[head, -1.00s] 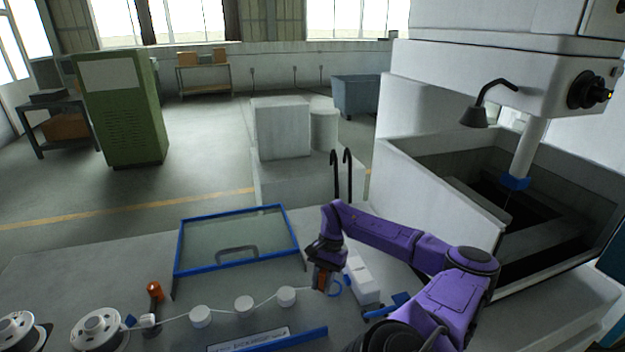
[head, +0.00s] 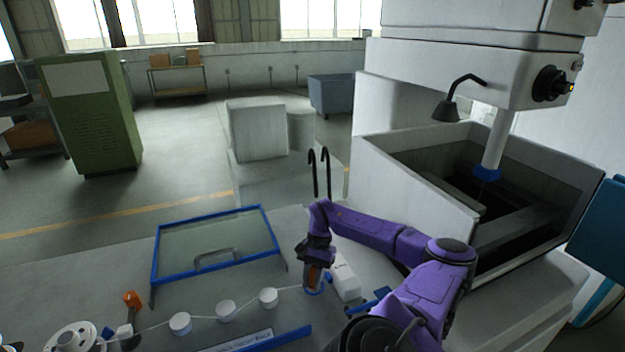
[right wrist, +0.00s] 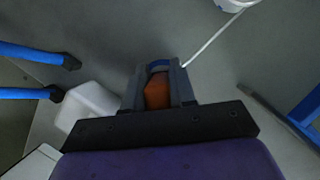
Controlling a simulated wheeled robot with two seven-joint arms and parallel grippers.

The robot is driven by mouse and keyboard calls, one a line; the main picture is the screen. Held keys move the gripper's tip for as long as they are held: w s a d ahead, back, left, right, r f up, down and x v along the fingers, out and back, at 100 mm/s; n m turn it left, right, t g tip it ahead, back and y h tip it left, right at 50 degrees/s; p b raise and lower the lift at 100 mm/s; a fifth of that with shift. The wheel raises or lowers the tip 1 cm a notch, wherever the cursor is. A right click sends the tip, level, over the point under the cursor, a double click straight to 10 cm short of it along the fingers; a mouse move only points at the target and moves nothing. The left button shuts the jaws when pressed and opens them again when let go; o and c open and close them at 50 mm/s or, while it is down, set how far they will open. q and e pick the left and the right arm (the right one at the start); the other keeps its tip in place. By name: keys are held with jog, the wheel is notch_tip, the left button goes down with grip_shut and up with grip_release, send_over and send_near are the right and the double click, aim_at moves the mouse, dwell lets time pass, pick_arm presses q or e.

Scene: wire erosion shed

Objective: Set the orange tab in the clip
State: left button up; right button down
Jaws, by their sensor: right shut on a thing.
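My right gripper (head: 315,285) is shut on the orange tab (right wrist: 157,93), which sits between its fingers in the right wrist view. In the head view the tab (head: 313,274) is partly covered by the fingers. A blue curved piece, likely the clip (head: 327,285), shows close around the gripper's tip. In the wrist view a blue band (right wrist: 158,65) lies just past the tab, between the fingertips. I cannot tell whether the tab is seated in it. A thin white wire (right wrist: 207,46) runs off from beside the fingertips. My left gripper is out of view.
White rollers (head: 225,310) carry the wire from a spool (head: 72,338). An orange-topped lever (head: 133,299) stands near the spool. A blue-framed panel (head: 215,248) lies behind.

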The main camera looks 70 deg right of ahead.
jog(key=shift+f, duration=0.2)
jog(key=c, duration=0.8)
grip_release()
jog(key=shift+c, duration=0.2)
jog(key=v, duration=1)
jog(key=shift+r+b, duration=0.25)
jog(key=shift+b, duration=0.15)
